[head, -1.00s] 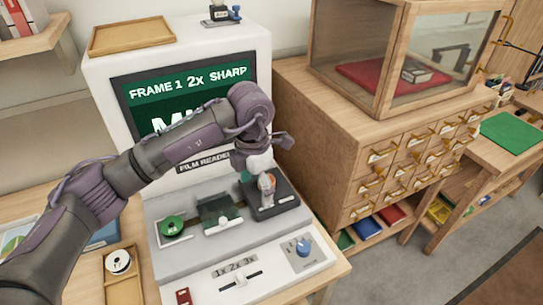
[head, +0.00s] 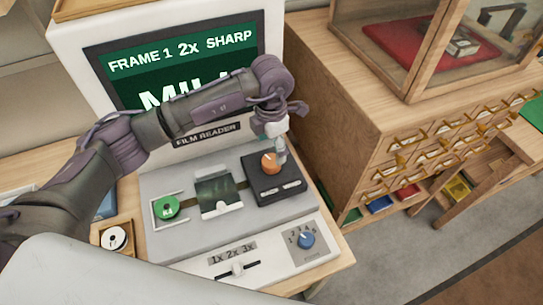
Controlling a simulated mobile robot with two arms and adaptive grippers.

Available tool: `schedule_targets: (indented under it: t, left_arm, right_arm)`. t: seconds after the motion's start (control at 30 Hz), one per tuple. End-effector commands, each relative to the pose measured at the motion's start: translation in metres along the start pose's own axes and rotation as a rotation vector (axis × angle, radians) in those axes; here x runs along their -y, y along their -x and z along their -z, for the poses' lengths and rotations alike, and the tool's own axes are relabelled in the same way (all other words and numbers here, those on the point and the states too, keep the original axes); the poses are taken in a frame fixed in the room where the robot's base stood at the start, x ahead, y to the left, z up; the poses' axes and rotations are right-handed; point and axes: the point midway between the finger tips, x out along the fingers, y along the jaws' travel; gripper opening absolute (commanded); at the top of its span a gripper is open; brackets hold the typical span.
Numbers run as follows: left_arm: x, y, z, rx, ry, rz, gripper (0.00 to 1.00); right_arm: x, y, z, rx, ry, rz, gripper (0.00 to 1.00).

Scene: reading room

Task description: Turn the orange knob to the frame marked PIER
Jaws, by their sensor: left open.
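The film reader (head: 210,130) has a green screen (head: 225,45) reading "FRAME 1 2x SHARP". The large word below starts with "MI"; my left arm hides the rest. The orange knob (head: 270,164) stands on a black block at the right of the reader's deck. My left gripper (head: 279,150) is open and points down at the knob, its fingertips close above and behind it. I cannot tell whether they touch it. A green reel (head: 166,208) and a dark film gate (head: 217,192) lie left of the knob. My right gripper is out of view.
A blue focus knob (head: 306,240) and a slider (head: 237,269) marked 1x 2x 3x are on the front panel. A wooden drawer cabinet (head: 335,110) with a glass case stands close on the right. A small wooden tray (head: 116,238) holds a white reel at left.

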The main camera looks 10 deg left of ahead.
Motion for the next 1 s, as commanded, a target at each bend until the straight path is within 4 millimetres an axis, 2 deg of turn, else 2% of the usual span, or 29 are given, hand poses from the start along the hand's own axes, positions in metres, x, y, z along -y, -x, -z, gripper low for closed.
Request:
schedule_targets:
  t: [0.1, 0.3, 0.5, 0.73, 0.77, 1.0]
  left_arm:
    - [0.001, -0.023, 0.0, -0.003, 0.002, 0.004, 0.81]
    - [0.0, -0.053, 0.0, -0.001, 0.001, 0.001, 0.81]
    - [0.0, -0.065, 0.0, 0.0, -0.001, 0.0, 0.81]
    - [0.0, -0.065, 0.0, 0.001, -0.001, -0.001, 0.81]
    - [0.0, -0.065, 0.0, 0.001, -0.001, -0.001, 0.79]
    - [0.0, -0.065, 0.0, 0.001, 0.0, 0.0, 0.39]
  right_arm:
    - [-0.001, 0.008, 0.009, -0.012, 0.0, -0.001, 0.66]
    - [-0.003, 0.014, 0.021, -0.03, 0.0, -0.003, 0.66]
    - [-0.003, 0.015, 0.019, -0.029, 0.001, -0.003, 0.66]
    - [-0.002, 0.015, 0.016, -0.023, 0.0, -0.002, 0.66]
    - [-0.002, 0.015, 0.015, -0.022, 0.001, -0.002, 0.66]
    - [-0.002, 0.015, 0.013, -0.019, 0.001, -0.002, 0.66]
